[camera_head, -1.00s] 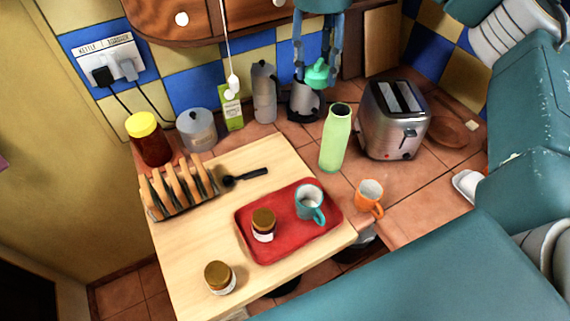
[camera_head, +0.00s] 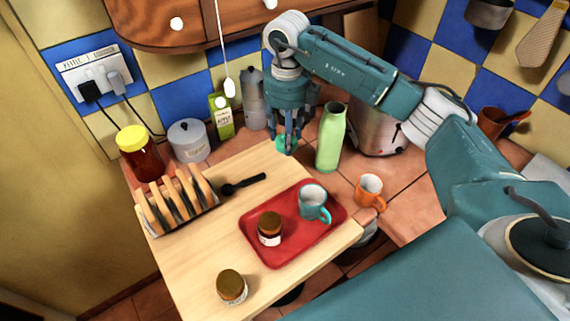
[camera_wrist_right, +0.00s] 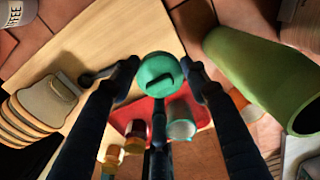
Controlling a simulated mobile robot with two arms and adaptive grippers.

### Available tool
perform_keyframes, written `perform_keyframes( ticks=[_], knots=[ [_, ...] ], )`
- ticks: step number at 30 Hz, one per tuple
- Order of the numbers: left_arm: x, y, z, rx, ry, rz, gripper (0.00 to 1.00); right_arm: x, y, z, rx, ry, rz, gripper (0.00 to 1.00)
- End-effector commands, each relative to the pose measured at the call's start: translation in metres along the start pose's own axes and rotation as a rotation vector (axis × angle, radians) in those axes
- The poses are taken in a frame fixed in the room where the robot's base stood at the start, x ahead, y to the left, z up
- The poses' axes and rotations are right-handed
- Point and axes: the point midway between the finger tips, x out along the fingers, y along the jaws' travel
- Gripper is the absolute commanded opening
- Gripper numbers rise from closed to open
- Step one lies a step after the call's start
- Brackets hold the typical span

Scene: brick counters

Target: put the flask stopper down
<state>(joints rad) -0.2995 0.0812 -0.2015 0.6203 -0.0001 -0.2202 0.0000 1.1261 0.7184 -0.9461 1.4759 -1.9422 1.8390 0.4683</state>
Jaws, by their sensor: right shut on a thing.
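The teal flask stopper (camera_head: 281,143) is held between the fingers of my right gripper (camera_head: 288,146), near the back edge of the wooden board and left of the flask. It also shows in the right wrist view (camera_wrist_right: 157,72), between the fingertips of my right gripper (camera_wrist_right: 160,72). I cannot tell whether it touches the surface below. The green flask (camera_head: 331,138) stands upright with its top open; in the right wrist view the flask (camera_wrist_right: 262,75) is at the right. My left gripper is not in view.
The wooden board (camera_head: 196,262) carries a toast rack (camera_head: 178,203), a black spoon (camera_head: 243,184), a jar (camera_head: 231,287) and a red tray (camera_head: 283,258) with a jar and teal mug. An orange mug (camera_head: 369,190) and toaster (camera_head: 377,135) stand at right. The board's back middle is fairly clear.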

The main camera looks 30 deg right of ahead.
Motion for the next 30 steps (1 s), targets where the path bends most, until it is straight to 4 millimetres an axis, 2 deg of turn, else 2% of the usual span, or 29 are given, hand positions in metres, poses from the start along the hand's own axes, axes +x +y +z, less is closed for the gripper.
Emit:
perform_keyframes(
  ticks=[1, 6, 13, 18, 29, 30],
  knots=[
    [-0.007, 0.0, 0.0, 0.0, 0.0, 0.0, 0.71, 0.009, 0.0, -0.002, 0.0, 0.006, 0.0, 0.23],
    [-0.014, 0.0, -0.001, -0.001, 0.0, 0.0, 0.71, 0.036, 0.001, -0.001, -0.002, 0.004, 0.0, 0.23],
    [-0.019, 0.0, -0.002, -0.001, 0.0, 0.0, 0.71, 0.055, 0.001, -0.001, -0.004, 0.004, 0.0, 0.23],
    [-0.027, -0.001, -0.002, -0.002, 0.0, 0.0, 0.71, 0.079, 0.0, -0.001, -0.003, 0.004, 0.0, 0.23],
    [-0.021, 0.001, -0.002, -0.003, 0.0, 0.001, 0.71, 0.086, 0.0, -0.001, -0.004, 0.001, -0.001, 0.23],
    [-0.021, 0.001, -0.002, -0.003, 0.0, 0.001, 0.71, 0.086, 0.0, 0.0, -0.004, 0.001, -0.001, 0.47]
  ],
)
